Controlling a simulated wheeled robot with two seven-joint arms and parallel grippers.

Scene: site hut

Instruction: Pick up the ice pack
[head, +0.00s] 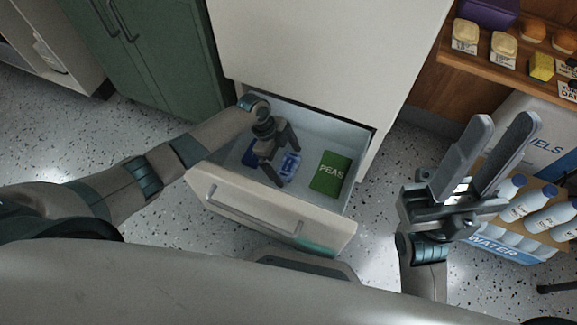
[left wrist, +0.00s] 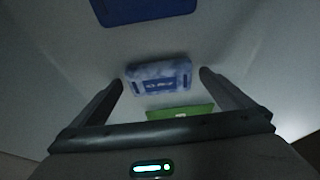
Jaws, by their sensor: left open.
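The ice pack is probably the pale blue and white packet (head: 290,166) lying on the drawer floor. It also shows in the left wrist view as a mottled blue-white pack (left wrist: 159,78), between and beyond the fingers. My left gripper (head: 283,160) is open and reaches down into the drawer, just beside the packet; contact cannot be told. In the left wrist view its two fingers (left wrist: 160,92) stand apart with nothing between their near parts. My right gripper (head: 507,150) is open and empty, raised at the right in front of the shelf.
The open drawer (head: 270,215) also holds a green peas bag (head: 330,174) and a dark blue item (head: 250,153), which shows in the left wrist view (left wrist: 145,8). The drawer walls stand close around my left gripper. Water bottles (head: 528,203) stand at the right.

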